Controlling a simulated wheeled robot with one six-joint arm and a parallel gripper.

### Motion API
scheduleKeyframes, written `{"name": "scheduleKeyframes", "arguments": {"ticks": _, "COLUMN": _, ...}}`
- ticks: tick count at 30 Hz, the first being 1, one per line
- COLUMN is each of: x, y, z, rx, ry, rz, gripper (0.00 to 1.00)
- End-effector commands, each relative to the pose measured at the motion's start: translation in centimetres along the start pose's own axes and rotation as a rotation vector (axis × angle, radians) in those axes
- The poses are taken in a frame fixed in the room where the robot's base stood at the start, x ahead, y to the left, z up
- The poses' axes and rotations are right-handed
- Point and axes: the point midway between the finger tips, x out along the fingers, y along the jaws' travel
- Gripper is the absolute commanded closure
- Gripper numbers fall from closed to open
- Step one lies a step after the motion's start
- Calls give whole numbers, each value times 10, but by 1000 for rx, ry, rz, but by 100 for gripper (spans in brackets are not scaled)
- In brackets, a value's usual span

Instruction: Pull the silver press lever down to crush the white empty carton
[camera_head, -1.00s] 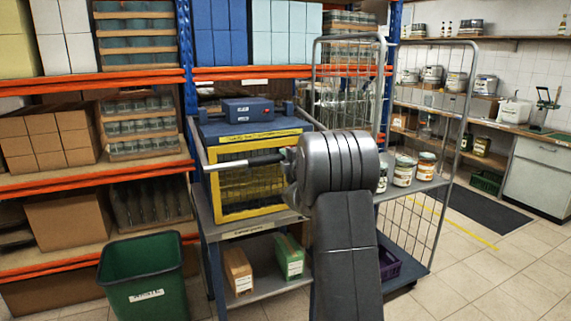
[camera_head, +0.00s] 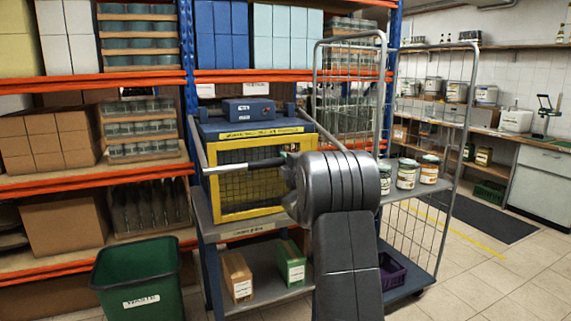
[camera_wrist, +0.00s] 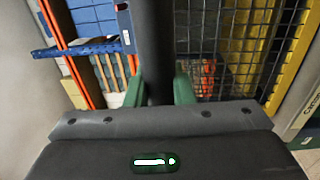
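The press is a blue machine (camera_head: 215,131) with a yellow-framed mesh door, on a grey trolley. Its silver lever (camera_head: 228,167) is a bar across the front of the door, with a dark middle grip (camera_head: 262,163) and side arms running back. In the wrist view the dark grip (camera_wrist: 156,45) runs between the green fingers of my gripper (camera_wrist: 158,92), which appear closed against both its sides. I cannot make out a white carton behind the mesh; the wrist view shows an orange-red patch there.
A green bin (camera_head: 140,262) stands at the front left. Brown (camera_head: 237,271) and green (camera_head: 290,262) cartons sit on the trolley's lower shelf. A wire roll cage (camera_head: 420,205) with jars stands close on the right. Floor is free further right.

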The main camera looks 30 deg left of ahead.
Motion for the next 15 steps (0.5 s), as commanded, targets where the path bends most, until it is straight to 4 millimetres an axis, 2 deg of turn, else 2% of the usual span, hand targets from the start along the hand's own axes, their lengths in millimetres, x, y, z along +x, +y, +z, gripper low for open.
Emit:
{"name": "scheduleKeyframes", "arguments": {"ticks": 1, "x": -1, "y": -13, "z": 0, "rx": 4, "ry": -3, "rz": -22, "gripper": 71}}
{"name": "scheduleKeyframes", "arguments": {"ticks": 3, "x": -1, "y": -12, "z": 0, "rx": 4, "ry": -3, "rz": -21, "gripper": 59}}
{"name": "scheduleKeyframes", "arguments": {"ticks": 15, "x": -1, "y": -7, "z": 0, "rx": 2, "ry": -1, "rz": -12, "gripper": 59}}
